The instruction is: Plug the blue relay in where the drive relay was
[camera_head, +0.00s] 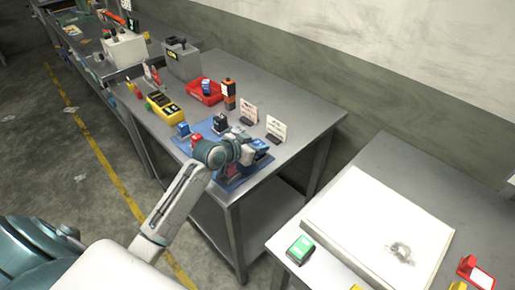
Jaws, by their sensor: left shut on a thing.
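My left gripper (246,155) reaches over the blue mat (207,132) on the middle table and is shut. A small blue block (259,146), apparently the blue relay, shows at its fingers. My wrist hides much of the hold, and I cannot tell whether the block touches a socket. A dark block with a blue part (219,123) and a blue block (183,129) stand toward the mat's far left. A red block (196,139) is beside my wrist. Another blue block (207,87) lies in the red bin (205,97). My right gripper is not in view.
Behind the mat stand a yellow and black box (165,107), a grey unit (182,60), a signal stack (229,94) and two white cards (276,128).

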